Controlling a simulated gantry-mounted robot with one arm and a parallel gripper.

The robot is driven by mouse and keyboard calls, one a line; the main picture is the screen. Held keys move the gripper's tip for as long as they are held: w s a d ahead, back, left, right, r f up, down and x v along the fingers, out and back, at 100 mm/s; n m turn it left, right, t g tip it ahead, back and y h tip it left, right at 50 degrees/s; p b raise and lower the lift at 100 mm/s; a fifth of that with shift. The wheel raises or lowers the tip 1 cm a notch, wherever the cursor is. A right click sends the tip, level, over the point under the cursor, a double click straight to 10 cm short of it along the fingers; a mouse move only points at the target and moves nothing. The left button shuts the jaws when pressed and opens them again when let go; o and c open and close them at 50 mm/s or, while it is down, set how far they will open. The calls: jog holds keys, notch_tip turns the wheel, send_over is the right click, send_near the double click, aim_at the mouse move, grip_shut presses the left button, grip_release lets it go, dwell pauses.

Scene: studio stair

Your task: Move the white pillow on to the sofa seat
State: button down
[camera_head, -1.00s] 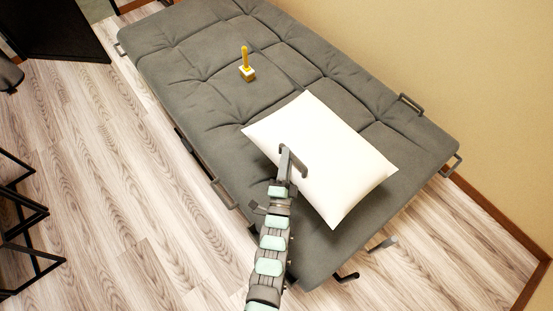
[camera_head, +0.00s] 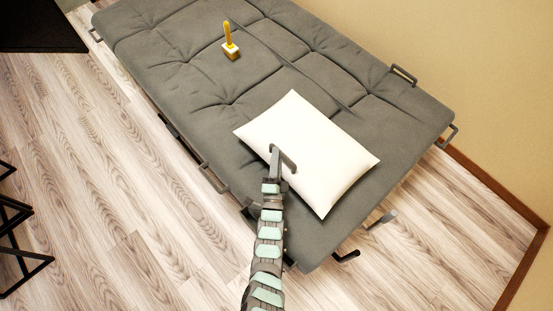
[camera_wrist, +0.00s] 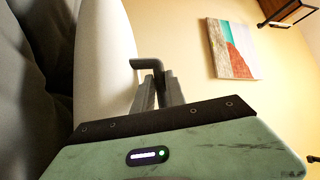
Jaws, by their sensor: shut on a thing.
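The white pillow (camera_head: 318,150) is over the near right part of the grey sofa seat (camera_head: 225,90) in the head view. My gripper (camera_head: 283,160) is at the pillow's left near edge and is shut on it. In the wrist view the pillow (camera_wrist: 103,60) fills a pale band left of my gripper (camera_wrist: 158,82), with the dark grey seat (camera_wrist: 35,80) farther left. The part of the pillow between the fingers is hidden. I cannot tell whether the pillow's underside touches the seat.
Metal brackets (camera_head: 404,75) stick out along the sofa's edges. A wall runs along the right. A picture (camera_wrist: 232,48) hangs on the wall.

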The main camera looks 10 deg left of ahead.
jog(key=shift+f, duration=0.65)
jog(key=c, duration=1.4)
grip_release()
jog(key=shift+o, duration=0.2)
jog(key=shift+s+f, duration=0.1)
jog(key=shift+s, duration=0.05)
